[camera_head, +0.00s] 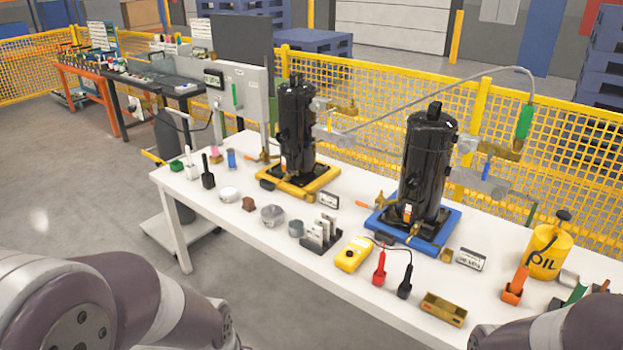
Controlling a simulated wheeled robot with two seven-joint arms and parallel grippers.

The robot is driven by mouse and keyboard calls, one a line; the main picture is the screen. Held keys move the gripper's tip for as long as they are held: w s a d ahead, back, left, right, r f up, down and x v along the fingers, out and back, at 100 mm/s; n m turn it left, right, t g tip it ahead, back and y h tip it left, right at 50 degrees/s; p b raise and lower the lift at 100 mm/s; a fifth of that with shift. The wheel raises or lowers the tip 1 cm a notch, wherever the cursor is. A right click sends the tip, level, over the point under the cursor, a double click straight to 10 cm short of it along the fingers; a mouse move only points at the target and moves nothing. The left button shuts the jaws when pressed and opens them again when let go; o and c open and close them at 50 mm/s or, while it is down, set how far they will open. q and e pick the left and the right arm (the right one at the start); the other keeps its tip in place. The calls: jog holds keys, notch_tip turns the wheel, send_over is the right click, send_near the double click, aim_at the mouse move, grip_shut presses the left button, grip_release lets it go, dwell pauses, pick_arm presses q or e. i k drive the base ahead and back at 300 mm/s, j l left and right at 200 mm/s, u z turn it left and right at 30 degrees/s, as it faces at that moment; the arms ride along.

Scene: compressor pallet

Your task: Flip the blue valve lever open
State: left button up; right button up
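A small blue lever (487,169) hangs downward below brass fittings (504,152) to the right of the right-hand black compressor (427,165). A green handle (524,121) stands upright above the same fittings, where a grey hose ends. The compressor stands upright on a blue base (446,230) on the white table. The blue lever is small in the picture, so its exact joint to the valve cannot be told. My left arm shows at the lower left and my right arm at the lower right, both well apart from the lever. Neither gripper's fingers show.
A second black compressor (296,125) stands on a yellow base (325,179). The white table (215,207) also holds a yellow multimeter (353,254), a brass tray (443,309) and a yellow oil can (548,252). Yellow mesh fencing (380,85) runs behind the table.

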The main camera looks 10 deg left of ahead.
aim_at(489, 156)
jog(key=j+z, duration=0.25)
jog(key=j, duration=0.6)
jog(key=j+z, duration=0.25)
jog(key=j, duration=0.6)
jog(key=j+z, duration=0.2)
jog(key=j, duration=0.45)
jog(key=i+j+z, duration=0.2)
jog(key=j, duration=0.5)
jog(key=k+j+z, duration=0.2)
jog(key=j, duration=0.45)
jog(key=j+z, duration=0.2)
jog(key=j, duration=0.45)
jog(key=k+j+z, duration=0.2)
jog(key=j, duration=0.45)
jog(key=i+l, duration=0.4)
jog(key=i+l+u, duration=0.15)
jog(key=i+l, duration=0.55)
jog(key=i+l+u, duration=0.15)
jog(key=i+l, duration=0.25)
jog(key=l, duration=0.15)
jog(key=i+l, duration=0.3)
jog(key=l, duration=0.15)
jog(key=i+l+u, duration=0.15)
jog(key=i+l, duration=0.2)
jog(key=l, duration=0.1)
